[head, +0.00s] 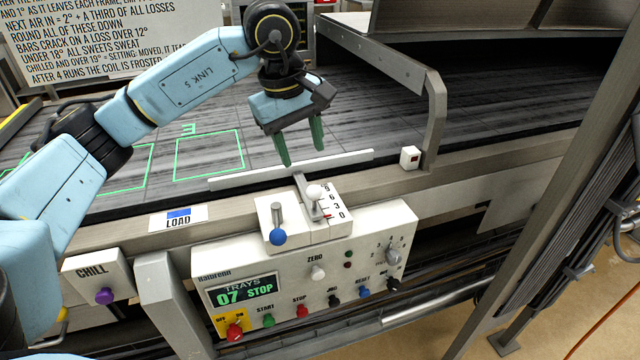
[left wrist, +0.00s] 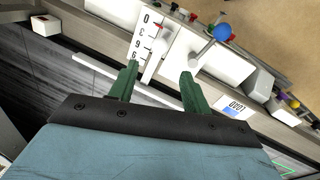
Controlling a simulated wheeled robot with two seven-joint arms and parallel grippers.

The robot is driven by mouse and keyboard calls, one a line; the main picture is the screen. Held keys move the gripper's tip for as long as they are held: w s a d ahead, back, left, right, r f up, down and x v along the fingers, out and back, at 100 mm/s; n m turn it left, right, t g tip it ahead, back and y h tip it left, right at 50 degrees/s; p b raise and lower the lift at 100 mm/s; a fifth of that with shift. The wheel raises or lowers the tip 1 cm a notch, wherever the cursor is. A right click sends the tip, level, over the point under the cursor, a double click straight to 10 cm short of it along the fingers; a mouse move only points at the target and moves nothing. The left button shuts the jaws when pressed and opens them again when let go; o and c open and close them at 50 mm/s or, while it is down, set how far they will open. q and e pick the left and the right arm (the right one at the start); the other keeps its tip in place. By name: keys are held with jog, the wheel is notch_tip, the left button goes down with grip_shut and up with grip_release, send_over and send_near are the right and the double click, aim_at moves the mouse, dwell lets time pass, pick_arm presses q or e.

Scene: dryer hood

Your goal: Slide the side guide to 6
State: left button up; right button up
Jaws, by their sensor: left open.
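The side guide (head: 292,170) is a long pale bar lying along the near edge of the dark belt. A grey arm joins it to a white knob (head: 314,191) on a white box. Beside the knob is a scale (head: 336,206) marked 9, 6, 3, 0; a red pointer sits near the 0 to 3 end. My left gripper (head: 300,149) is open and empty above the belt, just behind the guide. In the left wrist view, its green fingers (left wrist: 158,72) stand apart, with the guide's arm between them in the picture; contact cannot be told. My right gripper is out of view.
A blue-knobbed lever (head: 278,236) stands left of the scale. Below is a control panel (head: 310,270) with several buttons and a display reading 07 STOP. A metal hood frame (head: 435,110) rises at the right. Green outlined squares (head: 210,155) mark the belt on the left.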

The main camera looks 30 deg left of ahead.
pick_arm(q)
send_over(312, 186)
jog(key=s, duration=0.1)
jog(key=f, duration=0.4)
jog(key=shift+s+a+f, duration=0.1)
jog(key=shift+s+a, duration=0.1)
jog(key=shift+w+d+f, duration=0.1)
jog(key=shift+w+f, duration=0.05)
jog(key=shift+f, duration=0.8)
jog(key=f, duration=0.3)
jog(key=w+f, duration=0.1)
jog(key=f, duration=0.1)
jog(key=shift+d, duration=0.25)
jog(key=shift+f, duration=0.15)
jog(key=shift+c, duration=0.2)
jog(key=c, duration=1)
jog(key=shift+w, duration=0.1)
grip_shut()
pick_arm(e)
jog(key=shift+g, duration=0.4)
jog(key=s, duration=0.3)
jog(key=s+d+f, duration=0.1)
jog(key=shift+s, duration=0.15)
